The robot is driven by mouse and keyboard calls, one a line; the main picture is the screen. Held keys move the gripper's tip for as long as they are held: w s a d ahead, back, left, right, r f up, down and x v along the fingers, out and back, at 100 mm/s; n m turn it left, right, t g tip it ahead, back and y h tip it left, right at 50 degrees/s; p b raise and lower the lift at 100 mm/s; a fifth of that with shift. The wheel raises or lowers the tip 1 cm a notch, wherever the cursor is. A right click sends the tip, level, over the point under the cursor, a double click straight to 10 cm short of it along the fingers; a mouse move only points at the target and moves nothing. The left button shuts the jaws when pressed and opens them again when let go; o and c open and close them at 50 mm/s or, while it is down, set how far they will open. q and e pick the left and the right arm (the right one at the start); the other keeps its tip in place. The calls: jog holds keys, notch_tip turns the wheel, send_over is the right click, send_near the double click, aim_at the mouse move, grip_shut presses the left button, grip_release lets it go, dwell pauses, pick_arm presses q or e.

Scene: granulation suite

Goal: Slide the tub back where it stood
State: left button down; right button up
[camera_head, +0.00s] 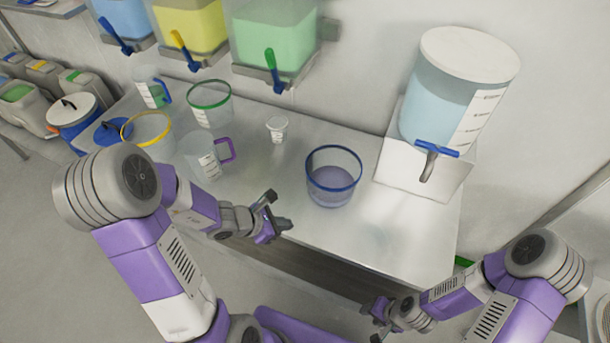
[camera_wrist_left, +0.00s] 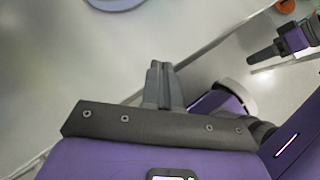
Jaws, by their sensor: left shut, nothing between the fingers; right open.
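A clear tub with a blue rim (camera_head: 333,186) stands upright on the steel bench, holding a purplish content. Its rounded edge (camera_wrist_left: 115,3) shows at the top of the left wrist view. A green-rimmed tub (camera_head: 209,112) and a yellow-rimmed tub (camera_head: 147,142) stand further left on the bench. My left gripper (camera_head: 277,216) is shut and empty, left of and in front of the blue-rimmed tub, apart from it. Its fingers (camera_wrist_left: 158,82) are together in the left wrist view. My right gripper (camera_head: 379,318) is open and empty, low in front of the bench; it also shows in the left wrist view (camera_wrist_left: 254,56).
A large dispenser (camera_head: 450,95) with a blue tap stands on a block (camera_head: 405,175) at the back right. Clear jugs (camera_head: 205,160) and a small cup (camera_head: 276,130) stand left of the blue-rimmed tub. Wall bins with taps hang above. The bench front right of centre (camera_head: 390,245) is clear.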

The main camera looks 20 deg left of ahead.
pick_arm(q)
jog(key=w+a+r+n+t+y, duration=0.1)
jog(key=w+a+r+n+t, duration=0.2)
jog(key=a+r+n, duration=0.15)
jog(key=w+d+b, duration=0.2)
jog(key=w+d, duration=0.3)
jog(key=w, duration=0.6)
jog(key=shift+f+t, duration=0.3)
jog(key=shift+f, duration=0.15)
pick_arm(e)
notch_tip(320, 180, down, 2)
jog(key=shift+f, duration=0.15)
pick_arm(q)
jog(key=shift+d, duration=0.1)
